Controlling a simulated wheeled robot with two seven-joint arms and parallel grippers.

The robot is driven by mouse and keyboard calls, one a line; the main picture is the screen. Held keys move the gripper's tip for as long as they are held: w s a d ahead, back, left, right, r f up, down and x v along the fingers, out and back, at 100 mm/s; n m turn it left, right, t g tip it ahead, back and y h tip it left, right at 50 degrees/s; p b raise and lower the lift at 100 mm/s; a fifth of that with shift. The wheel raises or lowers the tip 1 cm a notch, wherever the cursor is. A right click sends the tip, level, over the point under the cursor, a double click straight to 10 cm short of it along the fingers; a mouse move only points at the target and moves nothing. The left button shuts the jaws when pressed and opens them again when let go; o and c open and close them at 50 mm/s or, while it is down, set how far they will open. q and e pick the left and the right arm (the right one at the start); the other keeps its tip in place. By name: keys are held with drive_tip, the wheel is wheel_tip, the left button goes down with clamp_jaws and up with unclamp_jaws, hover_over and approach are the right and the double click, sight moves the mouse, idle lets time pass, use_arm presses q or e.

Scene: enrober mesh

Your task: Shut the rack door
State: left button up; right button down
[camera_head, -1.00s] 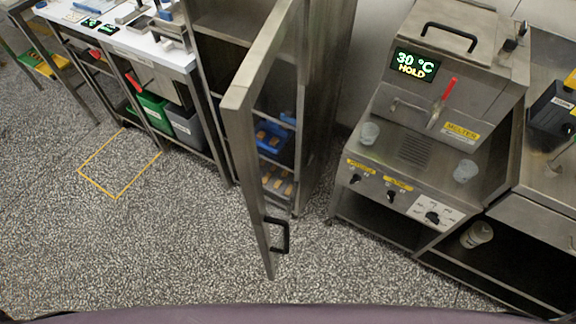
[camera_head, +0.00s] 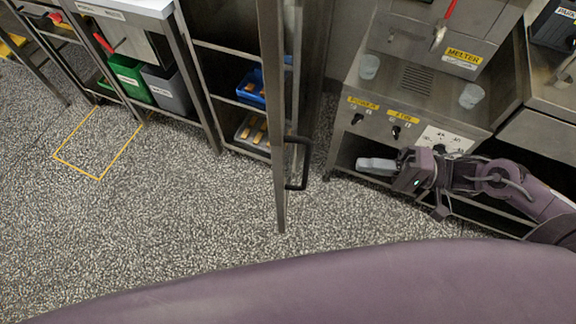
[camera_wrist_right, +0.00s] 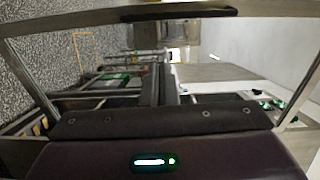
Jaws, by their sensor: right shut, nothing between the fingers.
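The rack door (camera_head: 272,100) stands open, seen nearly edge-on in the head view. Its black handle (camera_head: 303,165) is on the right face near the free edge. The rack (camera_head: 222,62) is behind and left of the door, with its shelves exposed. My right gripper (camera_head: 363,164) is shut and empty, pointing left, right of the handle and apart from it in the picture. In the right wrist view, my shut fingers (camera_wrist_right: 160,88) show in the middle. A metal frame, apparently the door, spans that view, with a black handle (camera_wrist_right: 180,13) at the top. My left gripper is out of view.
The melter (camera_head: 410,85) stands close behind my right gripper, with cups on its top. The rack holds a blue tray (camera_head: 250,86). Green (camera_head: 128,80) and grey (camera_head: 165,88) bins sit under the left bench. The floor left of the door (camera_head: 180,200) is clear.

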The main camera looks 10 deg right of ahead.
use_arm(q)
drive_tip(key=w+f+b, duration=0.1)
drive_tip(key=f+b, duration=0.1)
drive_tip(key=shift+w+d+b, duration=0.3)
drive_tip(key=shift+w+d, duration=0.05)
use_arm(e)
drive_tip(key=x, duration=1.4)
drive_tip(key=shift+s+a+r, duration=0.35)
drive_tip(key=shift+r, duration=0.05)
